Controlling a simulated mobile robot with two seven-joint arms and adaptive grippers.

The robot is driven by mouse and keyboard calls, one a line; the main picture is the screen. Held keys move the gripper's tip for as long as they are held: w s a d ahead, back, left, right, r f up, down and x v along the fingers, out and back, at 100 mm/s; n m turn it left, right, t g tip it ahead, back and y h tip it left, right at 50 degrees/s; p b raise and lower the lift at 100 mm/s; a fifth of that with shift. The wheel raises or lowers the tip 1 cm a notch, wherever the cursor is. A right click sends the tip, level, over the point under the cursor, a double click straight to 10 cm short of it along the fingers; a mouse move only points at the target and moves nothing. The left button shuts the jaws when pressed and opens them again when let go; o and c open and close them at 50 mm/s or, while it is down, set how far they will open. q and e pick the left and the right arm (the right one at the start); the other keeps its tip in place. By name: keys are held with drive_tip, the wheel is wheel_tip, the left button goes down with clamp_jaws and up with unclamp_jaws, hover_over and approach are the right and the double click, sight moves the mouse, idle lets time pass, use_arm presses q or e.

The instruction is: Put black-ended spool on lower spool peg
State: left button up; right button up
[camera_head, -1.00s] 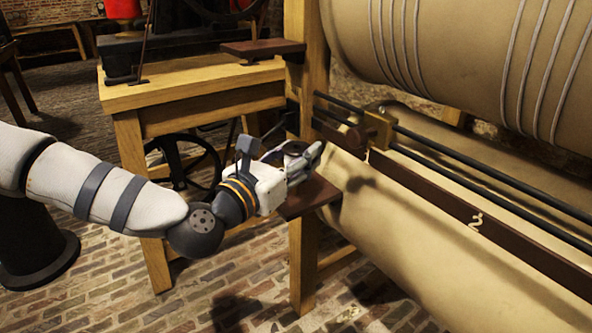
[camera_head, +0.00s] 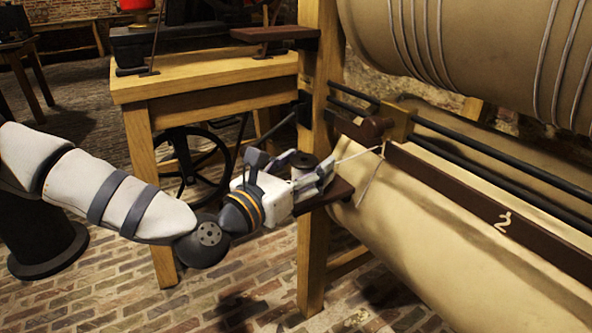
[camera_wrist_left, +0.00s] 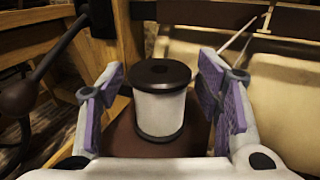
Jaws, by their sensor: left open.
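The black-ended spool (camera_wrist_left: 160,103), white with black ends, stands upright on a small dark brown shelf (camera_wrist_left: 195,137). It also shows in the head view (camera_head: 303,170), partly hidden by the fingers. My left gripper (camera_head: 313,175) is open, with one finger on each side of the spool; the wrist view shows a gap between the spool and both pads. The lower shelf (camera_head: 338,191) juts from the wooden post. The lower peg itself cannot be seen; the spool and gripper cover that spot. My right gripper is not in view.
A pale thread (camera_head: 358,154) runs from near the spool to the brown beam marked 2 (camera_head: 480,210). Large tan rollers (camera_head: 400,235) fill the right. The post (camera_head: 314,240) and wooden table (camera_head: 205,85) stand close by. An upper shelf (camera_head: 275,33) sits above.

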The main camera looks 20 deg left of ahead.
use_arm(q)
drive_tip(key=v, duration=1.2)
drive_tip(key=shift+p, duration=0.3)
